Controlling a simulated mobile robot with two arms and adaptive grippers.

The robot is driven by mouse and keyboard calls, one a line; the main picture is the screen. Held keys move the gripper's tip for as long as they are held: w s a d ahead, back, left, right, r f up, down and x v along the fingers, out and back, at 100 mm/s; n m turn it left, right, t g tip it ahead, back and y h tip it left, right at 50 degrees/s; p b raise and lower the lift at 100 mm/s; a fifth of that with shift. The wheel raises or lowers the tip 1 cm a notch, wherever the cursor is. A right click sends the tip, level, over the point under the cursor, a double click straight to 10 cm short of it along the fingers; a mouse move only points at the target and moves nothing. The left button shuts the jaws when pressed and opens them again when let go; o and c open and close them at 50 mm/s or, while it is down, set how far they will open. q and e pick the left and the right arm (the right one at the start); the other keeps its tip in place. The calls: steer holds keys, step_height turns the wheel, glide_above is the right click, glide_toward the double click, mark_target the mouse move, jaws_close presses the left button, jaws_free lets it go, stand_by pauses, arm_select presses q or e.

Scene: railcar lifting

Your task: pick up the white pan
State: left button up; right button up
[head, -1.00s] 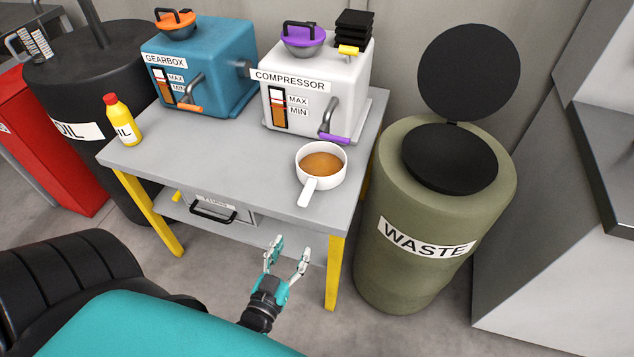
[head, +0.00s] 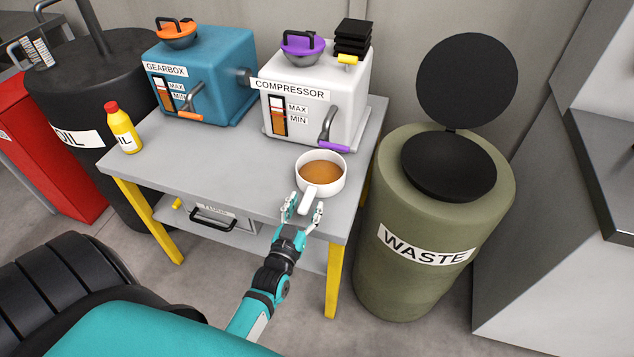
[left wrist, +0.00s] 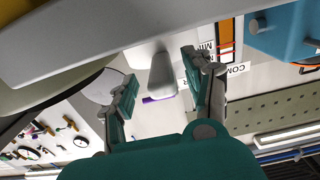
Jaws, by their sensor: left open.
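The white pan (head: 331,188) stands upright on the grey table at its front right and holds brown liquid (head: 321,174). Its handle (head: 307,200) points toward me over the table's front edge. My left gripper (head: 304,207) is open, with a finger on either side of the handle. In the left wrist view the pale handle (left wrist: 157,76) lies between the two fingers (left wrist: 163,97), with gaps showing on both sides. I cannot tell whether any finger touches it. My right gripper is not in view.
The table (head: 225,170) also bears a yellow oil bottle (head: 123,128), a blue gearbox (head: 220,85) and a white compressor (head: 345,105). A green waste barrel (head: 400,210) with its lid raised stands close on the right. The table's middle is clear.

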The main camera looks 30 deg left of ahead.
mark_target(312, 187)
arm_select(q)
steer(key=x, duration=0.4)
steer(key=shift+w+a, duration=0.1)
jaws_close()
steer(key=shift+r, duration=0.1)
